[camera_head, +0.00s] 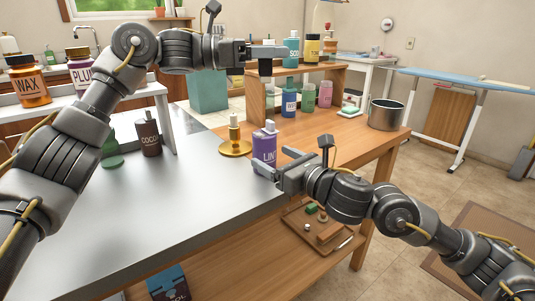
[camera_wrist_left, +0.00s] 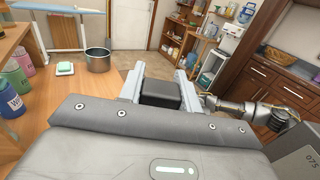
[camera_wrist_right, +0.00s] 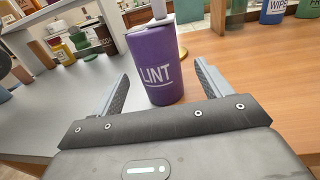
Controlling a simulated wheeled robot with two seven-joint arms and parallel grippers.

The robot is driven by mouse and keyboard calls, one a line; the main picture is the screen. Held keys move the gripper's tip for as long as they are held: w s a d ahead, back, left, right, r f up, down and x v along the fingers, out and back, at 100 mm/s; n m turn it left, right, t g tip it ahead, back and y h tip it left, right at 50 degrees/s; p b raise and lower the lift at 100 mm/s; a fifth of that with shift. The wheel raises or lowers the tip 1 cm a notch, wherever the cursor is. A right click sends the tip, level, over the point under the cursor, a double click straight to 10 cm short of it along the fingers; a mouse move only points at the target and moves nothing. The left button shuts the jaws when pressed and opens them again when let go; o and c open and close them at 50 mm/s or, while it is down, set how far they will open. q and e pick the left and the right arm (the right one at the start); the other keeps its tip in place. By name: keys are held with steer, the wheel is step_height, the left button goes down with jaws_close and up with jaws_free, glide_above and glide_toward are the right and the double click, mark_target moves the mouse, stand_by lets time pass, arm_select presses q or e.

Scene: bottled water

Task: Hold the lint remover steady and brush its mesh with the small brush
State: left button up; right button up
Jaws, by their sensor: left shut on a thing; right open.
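The purple lint remover (camera_head: 264,149), marked LINT, stands upright on the grey table near its right edge. It also shows in the right wrist view (camera_wrist_right: 157,75), between the fingers' lines with a gap on each side. My right gripper (camera_head: 273,162) is open at the lint remover's front side. My left gripper (camera_head: 272,50) is raised in front of the wooden shelf, shut on a dark block-like thing (camera_wrist_left: 160,95). I cannot tell whether that is the small brush. The mesh is not clearly visible.
A gold dispenser (camera_head: 234,135) stands left of the lint remover, and a dark COCO bottle (camera_head: 149,137) farther left. A wooden shelf (camera_head: 257,92) with several bottles and a metal pot (camera_head: 386,115) stand behind. A wooden tray (camera_head: 292,217) lies lower down. The grey table's front is clear.

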mark_target(273, 157)
steer(key=shift+x, duration=2.05)
steer(key=c, duration=1.1)
steer(key=o, duration=0.5)
steer(key=c, duration=0.4)
